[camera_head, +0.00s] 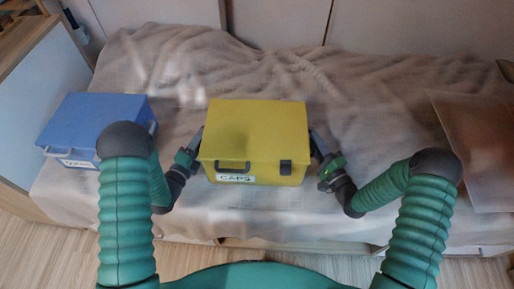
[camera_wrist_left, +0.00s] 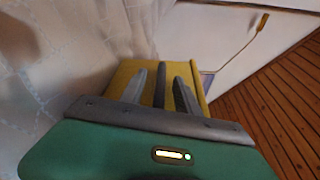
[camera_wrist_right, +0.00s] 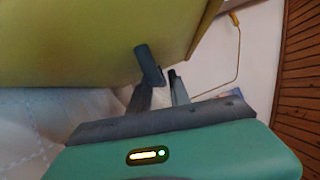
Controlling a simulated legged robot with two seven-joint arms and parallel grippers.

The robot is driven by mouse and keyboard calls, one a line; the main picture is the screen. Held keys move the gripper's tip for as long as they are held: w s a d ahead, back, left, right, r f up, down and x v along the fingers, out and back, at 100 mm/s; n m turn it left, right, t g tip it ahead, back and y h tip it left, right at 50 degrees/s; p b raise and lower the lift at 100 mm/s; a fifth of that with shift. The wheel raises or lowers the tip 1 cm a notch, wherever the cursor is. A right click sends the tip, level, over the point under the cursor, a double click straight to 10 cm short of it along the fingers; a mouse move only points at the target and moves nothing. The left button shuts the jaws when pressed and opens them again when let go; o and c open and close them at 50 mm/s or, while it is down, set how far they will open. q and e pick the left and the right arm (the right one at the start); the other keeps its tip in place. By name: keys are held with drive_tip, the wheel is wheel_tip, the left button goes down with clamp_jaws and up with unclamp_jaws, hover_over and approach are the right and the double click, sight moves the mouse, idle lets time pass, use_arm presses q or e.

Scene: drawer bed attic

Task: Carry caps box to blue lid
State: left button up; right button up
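The yellow caps box (camera_head: 252,128), labelled CAPS, sits on the draped bed in the middle of the head view, lid shut. The blue lid (camera_head: 95,113) is on a blue box at the left. My left gripper (camera_head: 195,142) is at the caps box's left side. In the left wrist view its fingers (camera_wrist_left: 160,88) stand apart on both sides of a dark handle bar (camera_wrist_left: 160,80), with gaps showing. My right gripper (camera_head: 317,143) is at the box's right side. In the right wrist view its fingers (camera_wrist_right: 160,92) are apart near a dark handle (camera_wrist_right: 149,65); contact is unclear.
A rumpled pale sheet (camera_head: 380,90) covers the bed. A brownish flat panel or box (camera_head: 478,135) lies at the right. A wooden cabinet (camera_head: 40,85) stands at the far left.

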use_arm(q)
drive_tip(key=shift+w+a+f, duration=0.1)
drive_tip(key=shift+w+a, duration=0.05)
drive_tip(key=shift+w, duration=0.2)
use_arm(e)
drive_tip(key=shift+w+a+r, duration=0.15)
drive_tip(key=shift+w+a, duration=0.2)
drive_tip(key=shift+a, duration=0.05)
use_arm(q)
drive_tip(key=c, duration=0.4)
use_arm(e)
drive_tip(key=shift+d, duration=0.15)
drive_tip(key=c, duration=0.4)
use_arm(q)
clamp_jaws()
use_arm(e)
clamp_jaws()
use_arm(q)
drive_tip(key=shift+s, duration=0.1)
use_arm(e)
drive_tip(key=shift+s+f, duration=0.1)
drive_tip(key=shift+f, duration=0.1)
